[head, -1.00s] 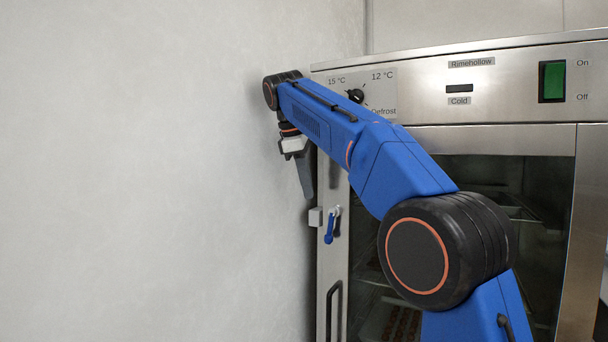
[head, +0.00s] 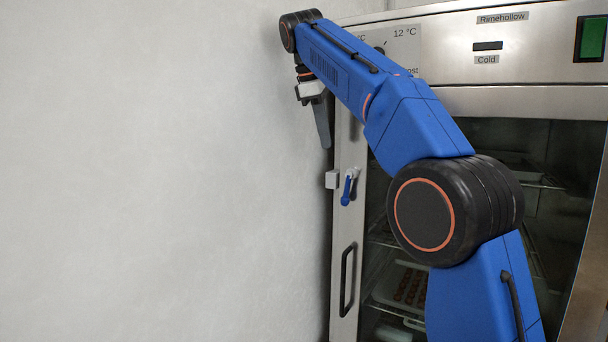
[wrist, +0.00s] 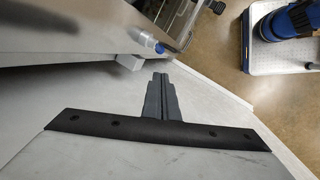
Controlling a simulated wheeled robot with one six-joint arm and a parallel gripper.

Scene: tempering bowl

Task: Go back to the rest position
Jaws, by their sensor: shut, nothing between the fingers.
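My gripper (head: 323,142) hangs fingers down at the left edge of the cabinet front, above and left of the blue latch handle. It is shut and empty. In the wrist view the closed fingers (wrist: 160,78) show in the middle, near the cabinet's edge. My blue arm reaches up across the right half of the head view. The steel cabinet labelled Rimehollow (head: 455,50) stands behind the arm, with its glass door closed as far as I can see. The blue latch handle (head: 346,190) points down, and also shows in the wrist view (wrist: 160,48).
A pale wall (head: 150,170) fills the left side, close to my gripper. A vertical door handle (head: 347,280) is below the latch. Trays with brown pieces (head: 408,288) show through the glass. A green switch (head: 590,39) is at the top right.

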